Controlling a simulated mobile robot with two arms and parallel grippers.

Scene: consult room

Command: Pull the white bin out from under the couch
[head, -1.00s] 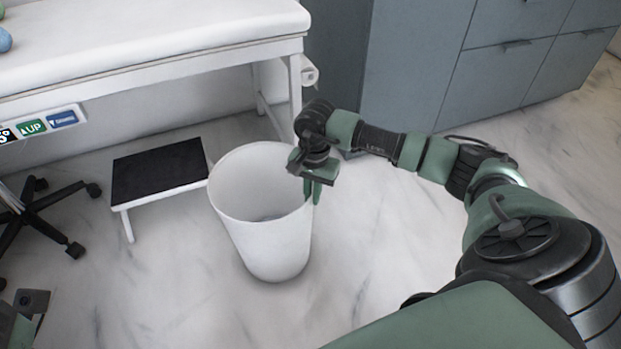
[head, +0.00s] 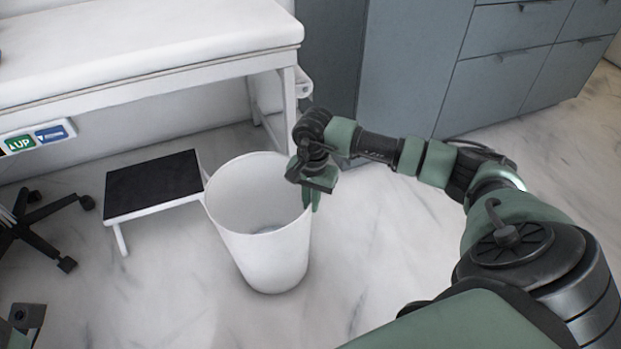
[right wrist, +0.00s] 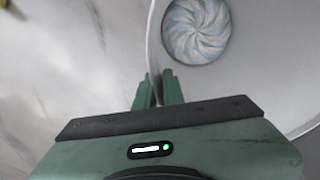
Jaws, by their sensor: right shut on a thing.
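The white bin (head: 262,246) stands upright on the floor in front of the white couch (head: 150,42), clear of its underside. In the right wrist view the bin (right wrist: 270,75) shows from above, with a blue and cream swirled round thing (right wrist: 196,30) at its bottom. My right gripper (head: 311,196) is shut on the bin's right rim, one finger on each side of the wall; the wrist view shows the fingers (right wrist: 158,90) pinching it. A part of my left gripper (head: 24,318) shows at the lower left edge; its fingers are not clear.
A low step stool (head: 153,184) with a black top stands just left of the bin, touching or nearly so. A black wheeled chair base (head: 38,218) is at the left. Grey cabinets (head: 420,70) stand behind. Marble floor is free in front.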

